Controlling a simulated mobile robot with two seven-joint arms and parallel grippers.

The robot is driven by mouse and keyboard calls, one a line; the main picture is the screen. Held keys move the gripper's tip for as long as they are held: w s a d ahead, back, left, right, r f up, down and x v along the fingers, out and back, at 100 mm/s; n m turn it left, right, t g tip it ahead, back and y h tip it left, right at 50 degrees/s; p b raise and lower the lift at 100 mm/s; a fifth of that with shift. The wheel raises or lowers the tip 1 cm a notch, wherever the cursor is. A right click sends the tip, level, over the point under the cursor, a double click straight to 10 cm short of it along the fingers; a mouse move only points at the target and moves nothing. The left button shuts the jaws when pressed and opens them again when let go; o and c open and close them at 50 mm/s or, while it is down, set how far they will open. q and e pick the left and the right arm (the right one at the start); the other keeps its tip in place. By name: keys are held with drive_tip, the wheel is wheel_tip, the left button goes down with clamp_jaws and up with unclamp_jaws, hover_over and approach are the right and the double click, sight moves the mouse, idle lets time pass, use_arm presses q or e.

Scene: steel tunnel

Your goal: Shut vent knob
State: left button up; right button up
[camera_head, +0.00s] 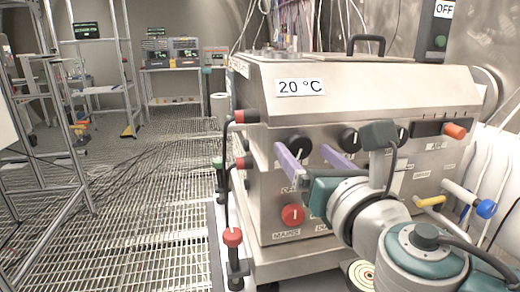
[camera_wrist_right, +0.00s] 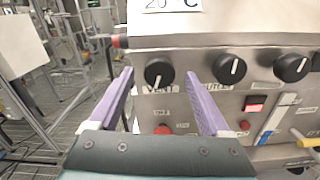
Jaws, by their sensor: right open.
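The vent knob (camera_wrist_right: 159,73) is a round black knob with a white pointer line, on the steel front panel above a label reading VENT. Its line looks tilted toward the lower left in the right wrist view. It also shows in the head view (camera_head: 299,145), at the panel's upper left. My right gripper (camera_head: 303,151) is open, its two purple fingers pointing at the panel. In the right wrist view the knob appears between the fingertips (camera_wrist_right: 159,74). Contact with it cannot be told. My left gripper is not in view.
Two more black knobs (camera_wrist_right: 231,69) (camera_wrist_right: 293,67) sit to the right on the same panel. A red knob (camera_head: 292,215) is below. Red-ended fittings (camera_head: 246,117) stick out at the machine's left edge. The grated floor (camera_head: 150,200) at left is mostly clear.

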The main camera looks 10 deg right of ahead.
drive_tip(key=shift+w, duration=0.85)
drive_tip(key=shift+c, duration=0.3)
clamp_jaws()
